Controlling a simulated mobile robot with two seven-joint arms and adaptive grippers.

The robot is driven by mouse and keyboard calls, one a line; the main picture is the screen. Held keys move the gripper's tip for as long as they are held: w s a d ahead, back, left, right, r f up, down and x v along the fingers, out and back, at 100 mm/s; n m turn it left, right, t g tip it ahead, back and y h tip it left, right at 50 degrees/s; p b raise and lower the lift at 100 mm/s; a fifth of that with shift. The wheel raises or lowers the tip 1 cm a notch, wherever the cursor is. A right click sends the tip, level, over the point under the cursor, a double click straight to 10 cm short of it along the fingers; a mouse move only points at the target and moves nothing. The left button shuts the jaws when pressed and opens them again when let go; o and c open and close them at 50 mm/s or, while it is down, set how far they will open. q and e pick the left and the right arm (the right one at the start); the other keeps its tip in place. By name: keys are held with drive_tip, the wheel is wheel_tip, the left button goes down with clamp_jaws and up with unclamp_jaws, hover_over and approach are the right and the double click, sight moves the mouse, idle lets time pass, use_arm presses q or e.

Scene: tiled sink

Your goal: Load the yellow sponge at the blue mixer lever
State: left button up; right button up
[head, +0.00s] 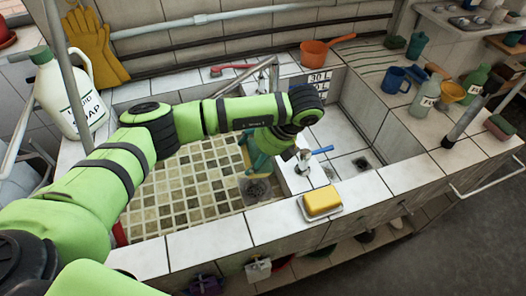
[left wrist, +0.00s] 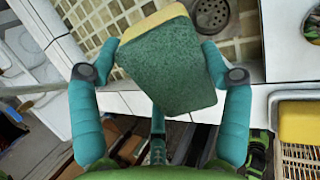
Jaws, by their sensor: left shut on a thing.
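The yellow sponge (left wrist: 168,65) has a green scouring side that fills the middle of the left wrist view, with a yellow edge along its top. My left gripper (left wrist: 160,62) is shut on it, one teal finger at each side. In the head view my left gripper (head: 258,150) hangs over the tiled basin near its front right corner, and a yellow sliver of the sponge (head: 246,154) shows beside it. The blue mixer lever (head: 322,151) is just right of the gripper, on the tap by the divider between the basins. My right gripper is not in view.
A yellow block (head: 322,199) lies on a white dish on the front ledge; it also shows in the left wrist view (left wrist: 298,122). A drain (head: 257,188) is below the gripper. Mugs and bottles stand on the right counter, and a soap jug (head: 68,95) at left.

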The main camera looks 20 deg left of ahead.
use_arm(q)
drive_tip(key=a+f+b, duration=0.2)
drive_tip(key=a+b, duration=0.1)
drive_tip(key=a, duration=0.8)
drive_tip(key=shift+a+f, duration=0.3)
drive_tip(key=shift+a, duration=0.1)
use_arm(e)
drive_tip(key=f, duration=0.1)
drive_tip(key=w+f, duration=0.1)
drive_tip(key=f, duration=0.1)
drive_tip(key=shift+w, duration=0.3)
use_arm(q)
drive_tip(key=shift+s, duration=0.1)
